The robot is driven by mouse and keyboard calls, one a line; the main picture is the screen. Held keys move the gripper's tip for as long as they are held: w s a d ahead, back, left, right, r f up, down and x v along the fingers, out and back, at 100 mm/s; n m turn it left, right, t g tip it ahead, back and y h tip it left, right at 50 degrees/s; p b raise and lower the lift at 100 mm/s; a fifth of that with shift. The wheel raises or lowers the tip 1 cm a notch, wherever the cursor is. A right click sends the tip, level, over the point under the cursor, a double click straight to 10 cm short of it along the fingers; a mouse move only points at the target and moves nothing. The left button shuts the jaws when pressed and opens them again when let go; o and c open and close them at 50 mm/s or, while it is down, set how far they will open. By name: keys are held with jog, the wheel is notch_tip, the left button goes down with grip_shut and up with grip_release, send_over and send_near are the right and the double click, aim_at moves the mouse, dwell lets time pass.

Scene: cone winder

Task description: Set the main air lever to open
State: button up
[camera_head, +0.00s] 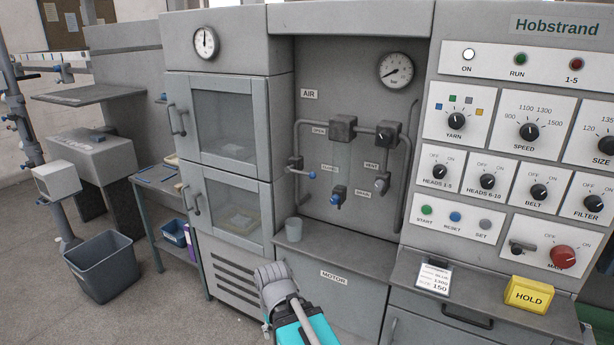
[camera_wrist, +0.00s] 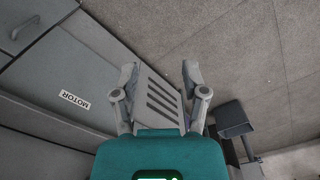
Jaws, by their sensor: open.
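The air panel (camera_head: 345,100) is a recess with grey pipes under an AIR label. On its left pipe sits a small valve lever (camera_head: 309,174) with a blue end. It points right, towards a small label that seems to read CLOSED; the OPEN label (camera_head: 320,131) is higher up. My gripper (camera_head: 270,274) is in front of the cabinet's lower part, below and left of the recess, apart from the lever. In the wrist view my gripper (camera_wrist: 158,74) is open with nothing between its fingers. The lever is not in the wrist view.
A grey cup (camera_head: 293,229) stands on the ledge below the lever. A blue-ended drain valve (camera_head: 336,198) and a vent valve (camera_head: 382,184) are to the right. A control panel (camera_head: 520,130) is further right. A grey bin (camera_head: 103,268) and a side table (camera_head: 152,184) are left.

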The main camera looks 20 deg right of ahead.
jog(key=o, duration=0.3)
jog(key=shift+w+d, duration=0.1)
jog(key=m+t+h+p, duration=0.2)
jog(key=m+t+h, duration=0.5)
jog(key=h, duration=0.9)
send_near(312, 174)
jog(key=s+a+f+n, duration=0.1)
jog(key=a+f, duration=0.1)
jog(key=a, duration=0.1)
jog(key=shift+s+d+t, duration=0.1)
jog(key=shift+s+t, duration=0.15)
jog(key=shift+t, duration=0.15)
jog(key=shift+d, duration=0.1)
jog(key=x, duration=1.3)
jog(key=shift+w+d+r, duration=0.2)
jog(key=shift+w+d, duration=0.05)
